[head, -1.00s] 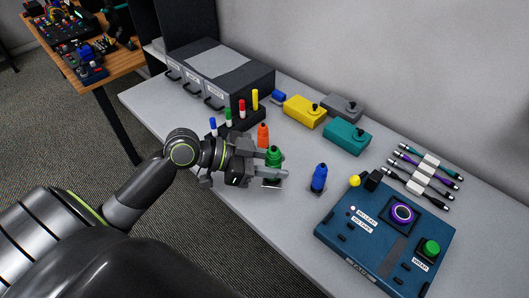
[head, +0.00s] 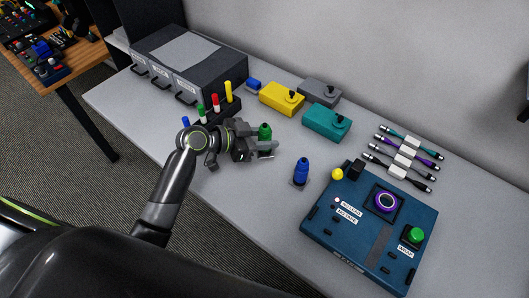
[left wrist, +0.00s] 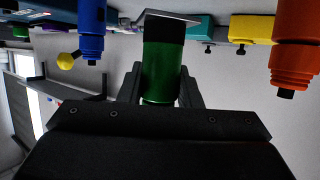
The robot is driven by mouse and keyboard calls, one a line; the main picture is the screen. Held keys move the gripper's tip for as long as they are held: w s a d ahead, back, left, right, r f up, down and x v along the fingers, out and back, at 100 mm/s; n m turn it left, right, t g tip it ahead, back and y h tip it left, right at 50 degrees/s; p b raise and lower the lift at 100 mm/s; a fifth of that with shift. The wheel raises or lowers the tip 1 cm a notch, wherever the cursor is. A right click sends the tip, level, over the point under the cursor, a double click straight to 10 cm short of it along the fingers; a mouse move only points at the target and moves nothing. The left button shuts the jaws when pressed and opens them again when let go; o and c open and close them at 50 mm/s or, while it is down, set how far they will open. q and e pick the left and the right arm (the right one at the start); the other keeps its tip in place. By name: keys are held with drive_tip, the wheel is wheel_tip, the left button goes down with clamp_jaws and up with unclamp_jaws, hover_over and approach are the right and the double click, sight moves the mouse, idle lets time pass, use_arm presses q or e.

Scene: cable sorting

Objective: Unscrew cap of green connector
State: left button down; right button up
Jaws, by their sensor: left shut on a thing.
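The green connector (head: 265,131) stands on the table at the left end of the open work area. My left gripper (head: 262,147) is shut on it from the left. In the left wrist view, which is upside down, the green body (left wrist: 161,72) is between my two fingers, with a dark base and a flat plate beyond it. The cap cannot be told apart from the body. The orange connector (left wrist: 296,45) shows beside it in the wrist view but is hidden in the head view. My right gripper is out of view.
A blue connector (head: 301,171) stands to the right. Yellow (head: 281,99), grey (head: 320,91) and teal (head: 326,122) boxes lie behind. A dark blue panel (head: 325,222) lies at the front right, with cables (head: 405,157) behind.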

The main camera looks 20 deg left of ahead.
sight(259, 152)
use_arm(q)
drive_tip(key=shift+s+f, duration=0.1)
drive_tip(key=shift+f, duration=0.85)
wheel_tip(259, 152, down, 3)
drive_tip(key=shift+f, duration=0.45)
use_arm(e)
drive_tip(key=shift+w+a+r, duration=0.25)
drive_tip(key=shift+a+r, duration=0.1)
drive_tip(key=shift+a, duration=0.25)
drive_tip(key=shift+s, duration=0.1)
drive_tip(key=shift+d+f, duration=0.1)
use_arm(q)
drive_tip(key=shift+f, duration=0.2)
drive_tip(key=c, duration=1)
unclamp_jaws()
drive_tip(key=shift+r, duration=0.1)
drive_tip(key=shift+c, duration=0.2)
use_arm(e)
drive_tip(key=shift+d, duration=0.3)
